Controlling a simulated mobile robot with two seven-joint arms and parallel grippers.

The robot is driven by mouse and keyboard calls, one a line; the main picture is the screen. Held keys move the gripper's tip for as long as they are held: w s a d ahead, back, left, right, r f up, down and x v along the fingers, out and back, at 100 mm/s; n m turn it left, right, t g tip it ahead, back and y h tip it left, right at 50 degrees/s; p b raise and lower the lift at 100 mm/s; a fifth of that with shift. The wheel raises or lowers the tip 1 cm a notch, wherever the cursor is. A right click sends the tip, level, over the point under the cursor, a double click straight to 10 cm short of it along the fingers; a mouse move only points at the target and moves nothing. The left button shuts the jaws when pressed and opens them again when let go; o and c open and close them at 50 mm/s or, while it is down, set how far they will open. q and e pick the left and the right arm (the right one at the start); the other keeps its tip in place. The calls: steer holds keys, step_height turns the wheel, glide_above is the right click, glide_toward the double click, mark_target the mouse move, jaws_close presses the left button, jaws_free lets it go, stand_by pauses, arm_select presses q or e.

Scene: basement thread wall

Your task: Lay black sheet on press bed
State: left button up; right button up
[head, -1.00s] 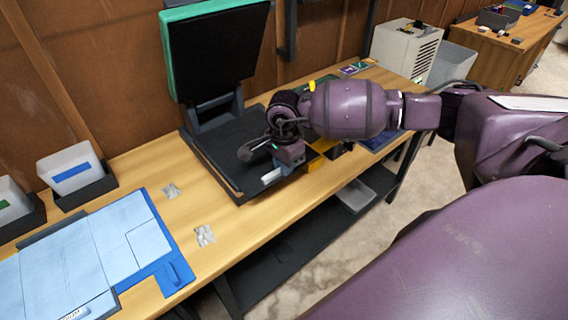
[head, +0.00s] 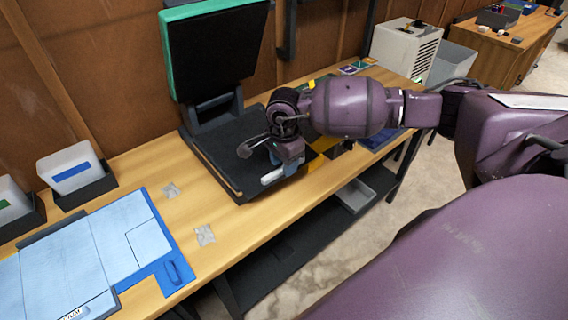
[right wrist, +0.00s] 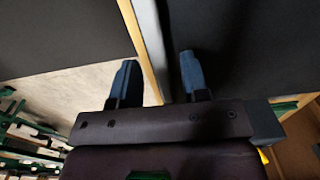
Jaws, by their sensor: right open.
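The press stands open on the bench, its black lid (head: 213,52) with green edging raised at the back. Its dark press bed (head: 222,150) lies flat below. I cannot tell a separate black sheet from the dark bed surface. My right gripper (head: 268,172) is at the bed's front right part, its arm covering that end of the bed. In the right wrist view the gripper (right wrist: 158,80) is open, with nothing seen between its fingers. One finger shows against the floor, the other against a dark surface beside a pale edge. My left gripper is out of view.
A pale blue panelled board on a blue mat (head: 173,272) lies at the bench's left. White bins (head: 70,168) stand behind it. Two small grey patches (head: 204,235) lie on the wood (head: 180,215). A beige machine (head: 405,48) stands past the bench's far end.

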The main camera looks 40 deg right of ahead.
step_height(320, 180, up, 11)
steer(key=s+a+f+m+t+y, duration=0.2)
steer(key=s+a+m+t+y, duration=0.15)
steer(key=a+m+y, duration=0.6)
steer(key=s+a+f+m+t+y, duration=0.2)
steer(key=s+a+m+t+y, duration=0.15)
steer(key=a+m+y, duration=0.65)
steer(key=d+f+m+t+h, duration=0.8)
steer(key=m+t+h, duration=0.3)
steer(key=m, duration=0.9)
steer(key=s+d+f+m+g+h, duration=0.3)
steer(key=s+f+m+h, duration=0.1)
steer(key=s+f+m, duration=0.2)
steer(key=s+d+f+m+g+h, duration=0.3)
steer(key=s+d+f+m+h, duration=0.1)
steer(key=s+f+m, duration=0.3)
steer(key=shift+f+m+g+h+b, duration=0.35)
steer(key=shift+f+m, duration=0.3)
steer(key=shift+f, duration=0.3)
